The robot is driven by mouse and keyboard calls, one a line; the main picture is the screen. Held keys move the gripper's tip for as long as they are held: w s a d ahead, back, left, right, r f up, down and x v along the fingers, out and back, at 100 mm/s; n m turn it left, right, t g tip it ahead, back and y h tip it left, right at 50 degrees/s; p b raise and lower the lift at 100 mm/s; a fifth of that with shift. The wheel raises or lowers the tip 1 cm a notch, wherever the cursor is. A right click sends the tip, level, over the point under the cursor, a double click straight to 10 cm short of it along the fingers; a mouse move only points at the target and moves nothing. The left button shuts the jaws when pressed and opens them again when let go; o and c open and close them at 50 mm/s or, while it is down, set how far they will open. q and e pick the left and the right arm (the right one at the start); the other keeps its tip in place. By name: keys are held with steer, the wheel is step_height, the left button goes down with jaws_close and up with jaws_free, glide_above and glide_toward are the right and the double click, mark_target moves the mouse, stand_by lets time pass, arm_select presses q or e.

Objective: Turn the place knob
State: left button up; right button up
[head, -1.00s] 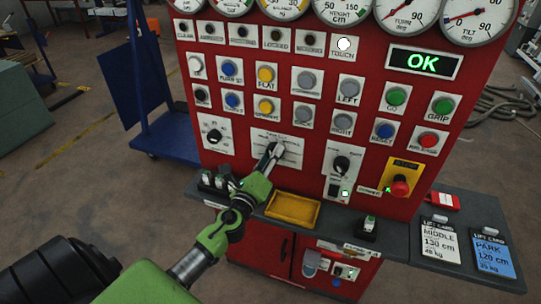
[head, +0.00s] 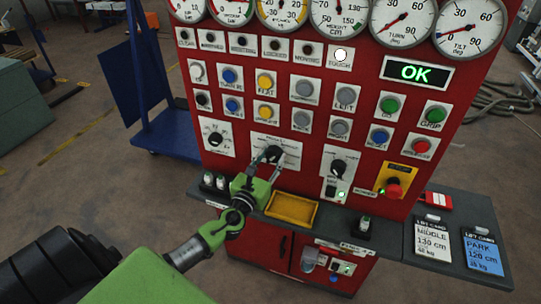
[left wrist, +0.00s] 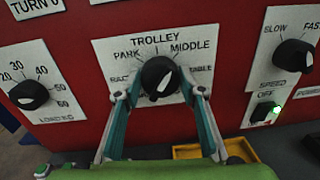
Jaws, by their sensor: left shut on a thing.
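The place knob (head: 274,154) is a black rotary knob on a white plate on the red panel. In the left wrist view the knob (left wrist: 158,77) has a white pointer mark lying at a slant. The words TROLLEY, PARK, MIDDLE, TABLE and a partly hidden RAC... label surround it. My left gripper (head: 266,163) reaches the knob from below, one finger on each side. In the left wrist view the gripper (left wrist: 160,93) is shut on the knob; the fingers cover part of the side labels. My right gripper is not in view.
A load knob (left wrist: 28,95) is at left and a speed knob (left wrist: 293,54) at right. A yellow tray (head: 292,209) sits on the ledge below. A red stop button (head: 394,187) is further right. The OK display (head: 417,71) and touch lamp (head: 341,55) are lit.

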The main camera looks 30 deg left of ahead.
arm_select(q)
steer(key=shift+m+p, duration=0.4)
steer(key=shift+m, duration=0.5)
steer(key=shift+f, duration=0.1)
steer(key=o, duration=1.1)
steer(key=s, duration=0.4)
steer(key=s+d, duration=0.1)
steer(key=s, duration=0.3)
steer(key=s+d, duration=0.1)
steer(key=s, duration=0.2)
steer(key=shift+s+d, duration=0.1)
steer(key=shift+s, duration=0.3)
